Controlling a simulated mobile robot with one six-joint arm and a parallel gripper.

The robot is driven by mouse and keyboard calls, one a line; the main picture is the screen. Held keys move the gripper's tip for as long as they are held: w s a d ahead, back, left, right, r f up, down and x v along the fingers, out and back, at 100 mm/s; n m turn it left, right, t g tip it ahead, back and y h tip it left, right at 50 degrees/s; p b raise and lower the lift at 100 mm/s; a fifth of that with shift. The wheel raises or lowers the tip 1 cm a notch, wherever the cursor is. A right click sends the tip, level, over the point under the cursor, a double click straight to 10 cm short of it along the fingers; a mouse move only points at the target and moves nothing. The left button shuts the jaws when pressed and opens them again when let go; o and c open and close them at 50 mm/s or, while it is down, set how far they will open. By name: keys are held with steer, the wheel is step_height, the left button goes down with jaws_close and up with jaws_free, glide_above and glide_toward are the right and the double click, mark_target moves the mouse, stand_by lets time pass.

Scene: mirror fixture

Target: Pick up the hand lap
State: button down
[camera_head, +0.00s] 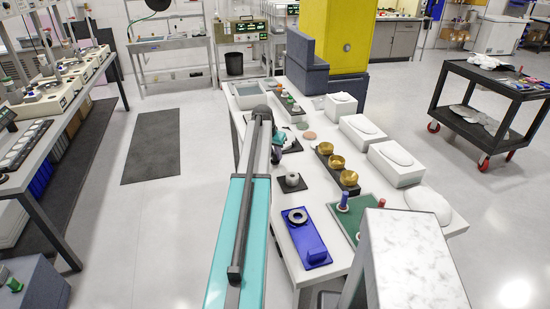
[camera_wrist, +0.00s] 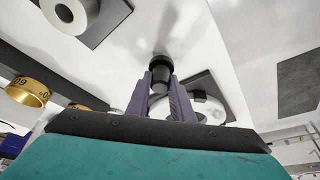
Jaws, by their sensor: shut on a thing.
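The hand lap appears to be the dark, knob-like piece (camera_wrist: 160,66) at the tips of my gripper (camera_wrist: 161,86) in the wrist view. It has a wide black collar and a narrower grey end. The two purple-grey fingers are closed against its sides. In the wrist view a pale round part (camera_wrist: 208,108) on a dark plate lies behind the fingers.
A grey ring part (camera_head: 292,180) on a black plate stands nearer on the table. Brass bowls (camera_head: 337,161) on a dark strip and white boxes (camera_head: 362,132) are to the right. A blue fixture (camera_head: 303,240) and a green mat (camera_head: 344,219) are in front.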

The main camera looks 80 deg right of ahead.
steer(key=shift+r+b, duration=1.35)
steer(key=shift+r, duration=3)
